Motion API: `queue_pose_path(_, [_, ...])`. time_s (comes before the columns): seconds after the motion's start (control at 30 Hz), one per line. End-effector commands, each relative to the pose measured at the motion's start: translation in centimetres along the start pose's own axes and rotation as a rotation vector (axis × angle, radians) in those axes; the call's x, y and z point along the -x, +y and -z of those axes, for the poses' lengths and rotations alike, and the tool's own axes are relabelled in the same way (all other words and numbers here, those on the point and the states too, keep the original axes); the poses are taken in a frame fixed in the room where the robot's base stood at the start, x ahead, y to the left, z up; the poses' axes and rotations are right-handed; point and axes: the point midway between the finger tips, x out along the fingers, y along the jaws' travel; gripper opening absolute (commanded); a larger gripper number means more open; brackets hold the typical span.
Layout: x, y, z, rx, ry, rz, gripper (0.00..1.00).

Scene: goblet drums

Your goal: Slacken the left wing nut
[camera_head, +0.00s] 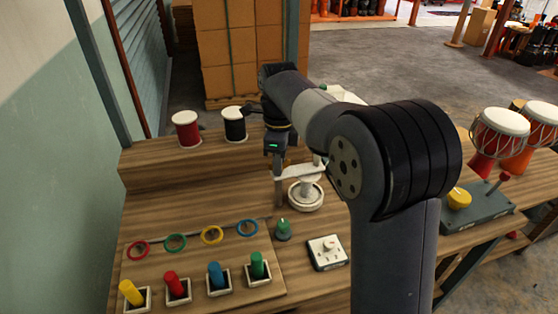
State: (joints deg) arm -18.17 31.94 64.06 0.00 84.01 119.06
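My gripper (292,184) hangs down over the middle of the bench, and one dark finger shows left of a white round fitting (306,197). The fitting has a round base, a short stem and a pale bar near its top. My arm hides part of this area, so I cannot tell whether the gripper touches the fitting or how far its fingers are apart. No wing nut is clearly recognisable, and I cannot tell which part is the left one.
The wooden bench (190,215) holds a red spool (186,131), a black spool (234,126), several coloured rings and pegs, a green knob (283,229) and a white switch plate (327,251). At right are a yellow knob (459,197) on a grey block and goblet drums (498,135).

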Motion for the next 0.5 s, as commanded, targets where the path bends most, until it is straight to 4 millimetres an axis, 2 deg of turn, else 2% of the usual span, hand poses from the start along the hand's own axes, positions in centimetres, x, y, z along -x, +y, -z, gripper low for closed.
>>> queue_pose_path(0.03, [0.02,0.00,0.00,0.000,0.000,0.000,0.18])
queue_pose_path(0.27, [0.02,0.01,0.00,0.000,0.000,0.000,0.00])
queue_pose_path(0.5, [0.11,0.02,0.00,0.016,0.000,-0.001,0.00])
